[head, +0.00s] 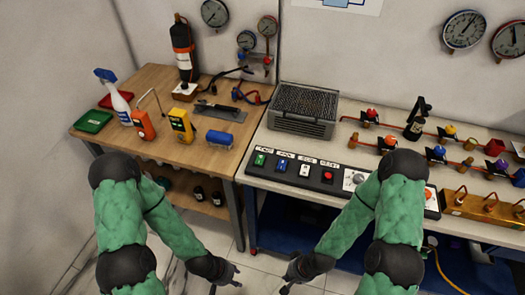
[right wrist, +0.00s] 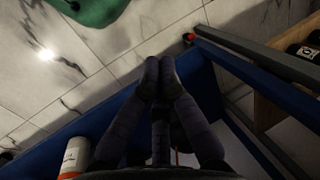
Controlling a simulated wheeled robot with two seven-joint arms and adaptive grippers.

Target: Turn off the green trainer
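A dark control panel (head: 300,170) runs along the front of the white bench on the right in the head view. It carries a green switch (head: 259,160), a blue switch (head: 282,165), a black-and-white switch (head: 305,170) and a red button (head: 328,176). Small labels above them are too small to read surely. No other green trainer is recognisable. My left gripper (head: 226,285) is low, in front of the gap between the benches; its fingers are partly cut off. My right gripper (head: 287,287) is below the panel, away from it. In the right wrist view its fingers (right wrist: 159,75) are together and empty.
A grey mesh-topped box (head: 303,110) stands behind the panel. Valves and pipes fill the right bench. A blue lower shelf (head: 300,235) is under that bench.

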